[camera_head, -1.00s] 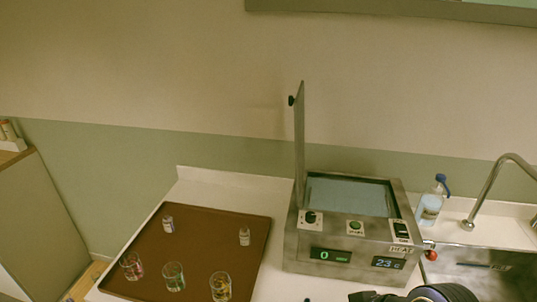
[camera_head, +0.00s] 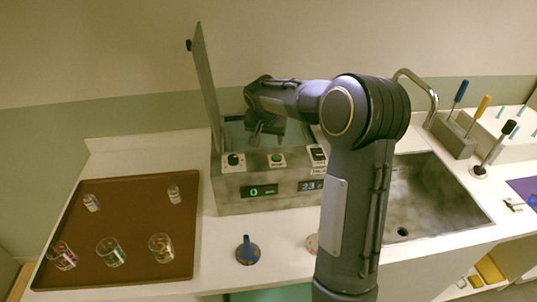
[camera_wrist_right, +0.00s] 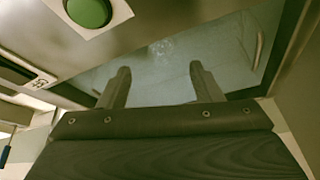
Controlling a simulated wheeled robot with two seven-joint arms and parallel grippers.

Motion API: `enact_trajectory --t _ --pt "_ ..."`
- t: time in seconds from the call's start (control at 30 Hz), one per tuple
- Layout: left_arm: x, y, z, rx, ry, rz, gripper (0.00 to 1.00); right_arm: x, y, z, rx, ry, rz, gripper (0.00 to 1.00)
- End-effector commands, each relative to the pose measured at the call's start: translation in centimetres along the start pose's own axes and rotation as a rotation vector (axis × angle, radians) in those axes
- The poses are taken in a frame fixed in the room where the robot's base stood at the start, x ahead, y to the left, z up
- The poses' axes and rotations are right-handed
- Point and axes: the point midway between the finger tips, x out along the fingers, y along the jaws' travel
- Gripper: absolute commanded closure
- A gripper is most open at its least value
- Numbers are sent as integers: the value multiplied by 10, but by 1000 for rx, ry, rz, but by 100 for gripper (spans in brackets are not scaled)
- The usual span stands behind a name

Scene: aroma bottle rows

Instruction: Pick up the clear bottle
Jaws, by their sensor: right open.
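Two small clear-looking bottles with pale labels stand on the brown tray (camera_head: 135,225) at the left, one at the back left (camera_head: 91,202) and one at the back right (camera_head: 174,194). I cannot tell which one the task names. My right gripper (camera_head: 258,130) is away from both, over the open basin of the heating bath (camera_head: 240,187). In the right wrist view its two fingers (camera_wrist_right: 159,68) are apart with nothing between them. A faint pale speckled patch (camera_wrist_right: 162,48) shows in the bath beyond the fingertips; I cannot tell what it is. My left gripper is not in view.
The bath's raised lid (camera_head: 205,85) stands at its left side. A blue cone-shaped item (camera_head: 247,250) is on the counter. The sink (camera_head: 430,195) is at the right.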

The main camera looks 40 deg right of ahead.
Motion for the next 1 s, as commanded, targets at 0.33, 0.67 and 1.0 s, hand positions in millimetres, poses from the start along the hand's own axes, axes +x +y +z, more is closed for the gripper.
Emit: enact_trajectory --t 0.33,0.67,1.0 --pt "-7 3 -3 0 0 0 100 38 0 0 30 -21 47 41" --pt "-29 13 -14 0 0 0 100 79 -2 -11 30 -23 45 41" --pt "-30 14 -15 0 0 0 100 100 -2 -9 29 -19 43 41"
